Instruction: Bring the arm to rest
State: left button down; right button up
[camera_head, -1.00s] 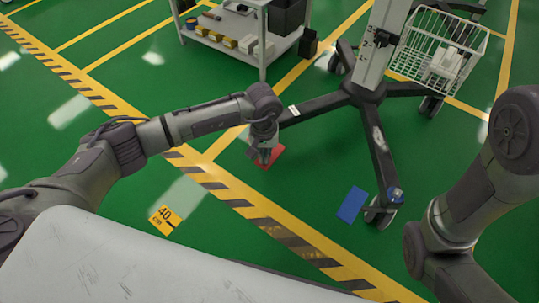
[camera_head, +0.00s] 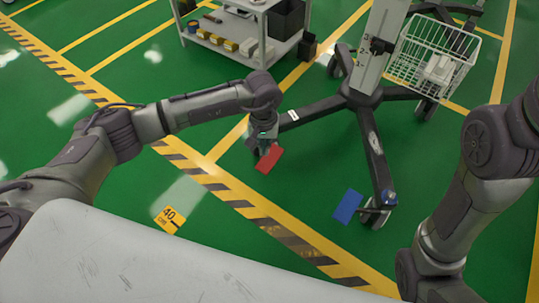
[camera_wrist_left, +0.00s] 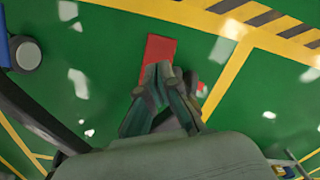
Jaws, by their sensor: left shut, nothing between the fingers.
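My left arm reaches in from the left in the head view. Its gripper (camera_head: 262,148) points down above the green floor, beside a red floor patch (camera_head: 269,159). In the left wrist view the gripper's fingers (camera_wrist_left: 163,70) are together with nothing between them, and the red patch (camera_wrist_left: 158,49) lies beyond the tips. My right arm (camera_head: 470,190) shows at the right edge of the head view. Its gripper is out of view.
A wheeled stand (camera_head: 361,97) with a white wire basket (camera_head: 432,57) is close to the left gripper. A blue patch (camera_head: 347,206) lies by its front wheel. A grey shelf cart (camera_head: 226,47) stands behind. Striped yellow-black tape (camera_head: 236,202) crosses open green floor.

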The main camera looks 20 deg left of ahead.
pick_arm(q)
jog(key=shift+r, duration=0.3)
dwell(0.4)
